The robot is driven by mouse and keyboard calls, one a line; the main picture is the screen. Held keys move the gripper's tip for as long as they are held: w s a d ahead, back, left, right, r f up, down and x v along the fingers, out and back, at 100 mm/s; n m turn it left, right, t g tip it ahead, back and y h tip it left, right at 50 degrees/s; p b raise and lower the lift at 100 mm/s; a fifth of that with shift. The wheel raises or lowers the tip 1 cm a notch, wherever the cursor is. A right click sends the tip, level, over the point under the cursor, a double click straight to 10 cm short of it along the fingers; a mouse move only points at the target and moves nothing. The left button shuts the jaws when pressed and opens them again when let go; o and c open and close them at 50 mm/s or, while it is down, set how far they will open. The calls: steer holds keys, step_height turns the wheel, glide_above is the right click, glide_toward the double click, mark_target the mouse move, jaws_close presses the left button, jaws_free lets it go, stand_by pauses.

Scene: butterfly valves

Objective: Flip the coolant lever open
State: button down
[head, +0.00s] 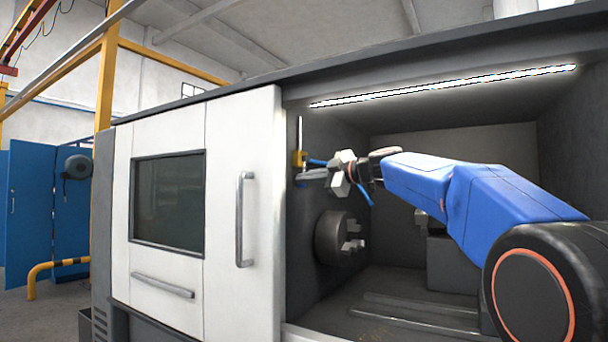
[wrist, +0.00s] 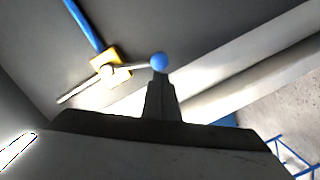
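The coolant valve has a yellow body (wrist: 108,62) with a pale lever that ends in a blue ball (wrist: 158,61). In the wrist view the lever points right from the body, toward my fingertips. In the head view the yellow valve body (head: 299,160) is on the left inner wall of the machine, just left of my gripper (head: 313,175). In the wrist view the dark fingers of my gripper (wrist: 160,76) form one narrow column, shut together. Their tip lines up with the ball; I cannot tell whether they touch.
A blue pipe (wrist: 83,25) and a pale pipe (wrist: 78,92) meet the valve. Below my gripper, a grey chuck (head: 334,238) sticks out from the same wall. The white door (head: 243,215) is left of the opening. The middle of the chamber is largely free.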

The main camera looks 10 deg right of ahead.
steer(key=shift+w+d+f, duration=0.8)
steer(key=shift+w+d, duration=0.15)
steer(key=shift+w+d+f, duration=0.1)
stand_by(0.4)
